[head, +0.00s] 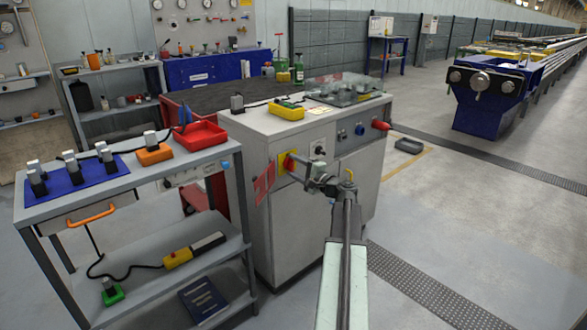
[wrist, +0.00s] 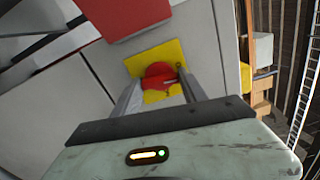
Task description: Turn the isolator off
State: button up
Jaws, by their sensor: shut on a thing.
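The isolator is a red rotary handle (head: 288,162) on a yellow plate (head: 281,170), on the front of the grey cabinet. In the wrist view the red handle (wrist: 160,76) sits in front of the yellow plate (wrist: 172,52). My gripper (head: 296,172) reaches the handle from the front right. In the wrist view its two fingers (wrist: 161,88) stand on either side of the handle and are shut on it. The fingers hide part of the handle and plate, and the handle's exact angle is hard to tell.
A red tag (head: 264,184) hangs left of the isolator. A red plug (head: 381,125) sticks out of the cabinet (head: 300,235) at right. A grey trolley (head: 150,172) with tools stands close at left. Open floor (head: 440,250) lies to the right.

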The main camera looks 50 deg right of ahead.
jog(key=shift+n, duration=0.6)
jog(key=o, duration=1.4)
jog(key=shift+c, duration=0.2)
jog(key=s, duration=0.7)
jog(key=shift+s+a, duration=0.3)
jog(key=shift+s, duration=0.05)
